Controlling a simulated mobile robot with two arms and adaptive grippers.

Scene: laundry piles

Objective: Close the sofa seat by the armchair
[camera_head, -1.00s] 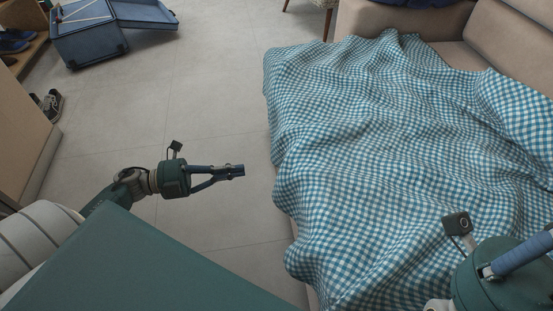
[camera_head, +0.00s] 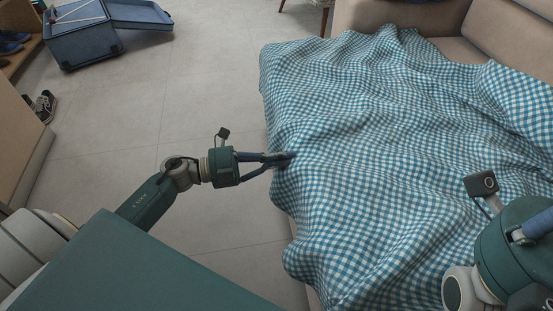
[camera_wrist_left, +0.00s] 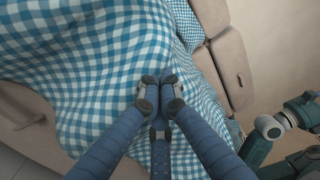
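The beige sofa (camera_head: 505,35) is on the right, with its seat reaching towards the viewer under a blue-and-white checked blanket (camera_head: 370,150). Beige cushions also show in the left wrist view (camera_wrist_left: 232,60). Part of the armchair (camera_head: 325,8), with a wooden leg, shows at the top edge beside the sofa. My left gripper (camera_head: 287,158) is at the blanket's left edge, its fingertips against or just over the cloth. In the left wrist view its fingertips are together over the blanket; no cloth clearly shows between them. My right gripper (camera_head: 538,225) is cut off at bottom right, fingertips hidden.
An open blue suitcase (camera_head: 90,40) lies on the floor at the top left. The grey tiled floor (camera_head: 200,90) between these and the sofa is clear.

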